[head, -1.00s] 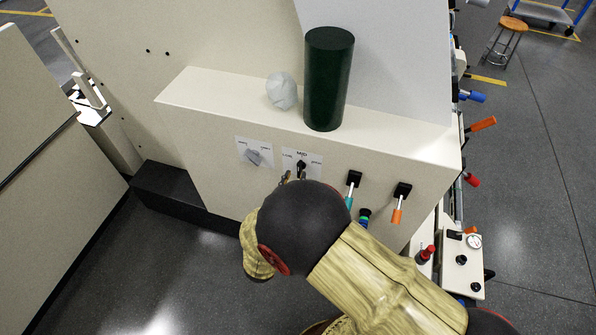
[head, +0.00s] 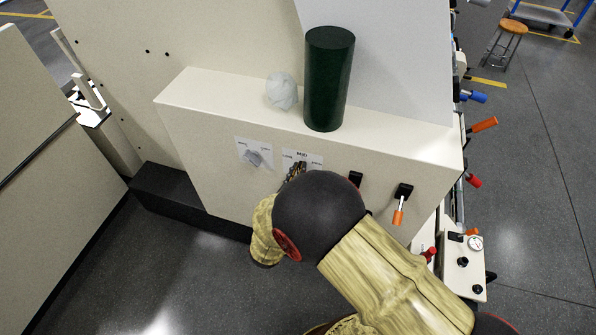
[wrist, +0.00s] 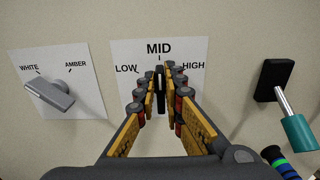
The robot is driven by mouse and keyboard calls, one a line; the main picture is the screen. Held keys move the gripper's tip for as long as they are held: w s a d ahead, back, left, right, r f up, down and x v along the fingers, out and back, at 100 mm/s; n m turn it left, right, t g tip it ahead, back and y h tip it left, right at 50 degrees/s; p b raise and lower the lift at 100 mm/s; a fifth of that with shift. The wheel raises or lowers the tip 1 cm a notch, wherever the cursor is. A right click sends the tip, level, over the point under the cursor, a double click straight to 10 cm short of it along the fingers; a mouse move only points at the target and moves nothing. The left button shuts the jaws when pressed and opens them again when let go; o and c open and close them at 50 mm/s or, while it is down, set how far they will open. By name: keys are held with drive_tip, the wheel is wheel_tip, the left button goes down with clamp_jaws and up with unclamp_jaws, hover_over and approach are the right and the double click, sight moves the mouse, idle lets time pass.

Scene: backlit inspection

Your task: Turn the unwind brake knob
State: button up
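The black knob (wrist: 160,88), marked LOW, MID and HIGH, is on the pale panel in the middle of the wrist view. Its bar stands upright under MID. My gripper (wrist: 163,76) reaches toward the panel with one finger on each side of the knob. The fingers are open with a narrow gap; I cannot tell whether they touch the knob. In the head view, the fingertips (head: 296,172) cover the knob in front of its label (head: 316,160), and my arm hides part of the panel.
A grey knob (wrist: 50,94) marked WHITE and AMBER is to the left. A teal-handled lever (wrist: 298,132) is to the right, and an orange-handled lever (head: 398,210) is farther right. A dark green cylinder (head: 328,80) and a pale faceted lump (head: 281,91) stand on the ledge.

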clamp_jaws()
drive_tip(key=shift+n+p, duration=0.3)
drive_tip(key=shift+p, duration=0.1)
drive_tip(key=n+p, duration=0.4)
drive_tip(key=n, duration=0.1)
drive_tip(key=a+n+p, duration=0.1)
drive_tip(key=n+p, duration=0.2)
drive_tip(key=shift+w+f, duration=0.1)
drive_tip(key=shift+w, duration=0.1)
drive_tip(key=shift+a+f+n+p, duration=0.1)
drive_tip(key=shift+f+n+p, duration=0.05)
drive_tip(key=shift+n+p, duration=0.6)
drive_tip(key=shift+a+f+n+p, duration=0.15)
drive_tip(key=shift+n+p, duration=0.25)
drive_tip(key=shift+n, duration=0.55)
drive_tip(key=shift+d, duration=0.1)
drive_tip(key=o, duration=0.5)
unclamp_jaws()
drive_tip(key=shift+o, duration=0.2)
